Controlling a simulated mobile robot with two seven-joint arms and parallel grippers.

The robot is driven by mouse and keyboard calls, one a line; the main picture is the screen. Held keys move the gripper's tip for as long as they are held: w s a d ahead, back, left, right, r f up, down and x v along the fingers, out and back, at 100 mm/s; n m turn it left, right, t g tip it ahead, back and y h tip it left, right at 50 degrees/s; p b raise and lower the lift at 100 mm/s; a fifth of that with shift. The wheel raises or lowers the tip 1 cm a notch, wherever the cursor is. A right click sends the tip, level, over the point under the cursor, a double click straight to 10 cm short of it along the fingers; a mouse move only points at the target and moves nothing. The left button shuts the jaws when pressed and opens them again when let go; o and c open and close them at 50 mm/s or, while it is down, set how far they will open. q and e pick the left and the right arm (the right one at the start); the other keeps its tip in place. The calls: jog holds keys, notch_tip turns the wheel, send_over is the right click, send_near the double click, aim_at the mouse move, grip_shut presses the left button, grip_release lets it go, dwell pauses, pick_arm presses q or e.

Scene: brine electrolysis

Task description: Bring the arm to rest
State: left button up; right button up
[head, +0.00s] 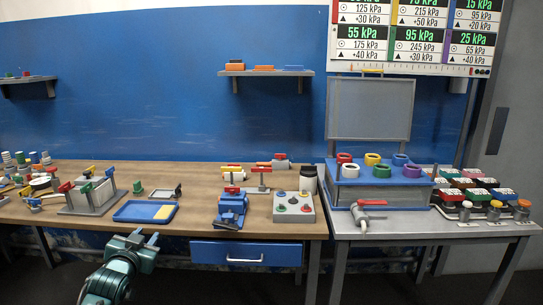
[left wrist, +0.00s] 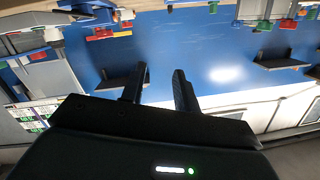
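My left arm comes in at the lower left of the head view. My left gripper (head: 146,236) is in front of the wooden bench's front edge, near the blue tray. In the left wrist view the two dark fingers of the left gripper (left wrist: 160,78) stand apart with nothing between them. That view looks tilted, with the bench along the top. My right gripper is in neither view.
The wooden bench (head: 200,216) holds a blue tray (head: 146,211), a grey box rack (head: 90,192), a blue vise (head: 231,209) and a button panel (head: 293,207). A blue drawer (head: 246,253) hangs below. A metal table (head: 400,230) with a ring rack stands right.

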pick_arm(q)
jog(key=s+d+f+m+g+h, duration=0.1)
jog(key=s+d+f, duration=0.4)
jog(key=s+f, duration=0.2)
jog(key=s+d+f+g+h, duration=0.2)
jog(key=s+d+f, duration=0.2)
jog(key=s+f, duration=0.3)
jog(key=s+d+f+g, duration=0.1)
jog(key=s+d+f, duration=0.1)
jog(key=s, duration=0.5)
jog(key=s+d+f+g+h, duration=0.1)
jog(key=s+d, duration=0.3)
jog(key=s, duration=0.4)
jog(key=s+d+f+n, duration=0.1)
jog(key=s+d+f, duration=0.2)
jog(key=s, duration=0.4)
jog(key=shift+s+f+g+h, duration=0.15)
jog(key=shift+s+g+h, duration=0.15)
jog(key=shift+g, duration=0.1)
jog(key=shift+o, duration=0.2)
jog(key=shift+d, duration=0.1)
